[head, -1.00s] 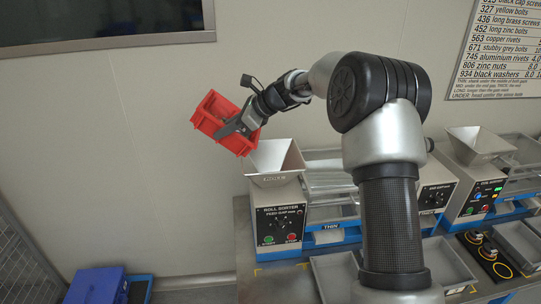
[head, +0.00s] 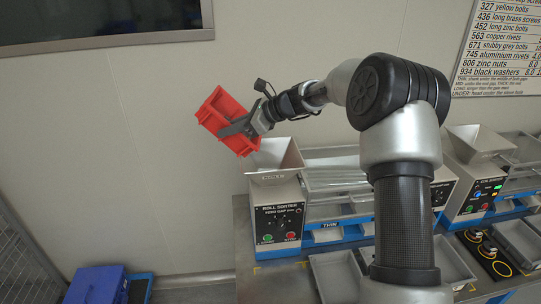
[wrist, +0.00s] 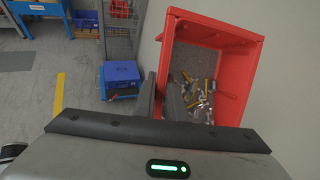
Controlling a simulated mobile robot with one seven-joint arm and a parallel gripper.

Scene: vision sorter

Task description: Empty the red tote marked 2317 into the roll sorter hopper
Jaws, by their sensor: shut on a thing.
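The red tote (head: 222,112) is held in the air in the head view, tilted, above and to the left of the roll sorter hopper (head: 277,157). My gripper (head: 240,128) is shut on the tote's near wall. In the wrist view the red tote (wrist: 255,75) shows its inside, with several small mixed metal parts (wrist: 197,97) lying in it. The fingers of my gripper (wrist: 162,97) pinch its wall there. No marking can be read on the tote. The roll sorter (head: 278,222) stands on the bench below, its hopper top open; the hopper's inside is only partly seen.
A second sorter with its own hopper (head: 480,140) stands to the right. Grey bins (head: 335,275) sit on the bench front. A blue tote (head: 95,285) is on the floor at lower left, near a mesh fence (head: 25,250).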

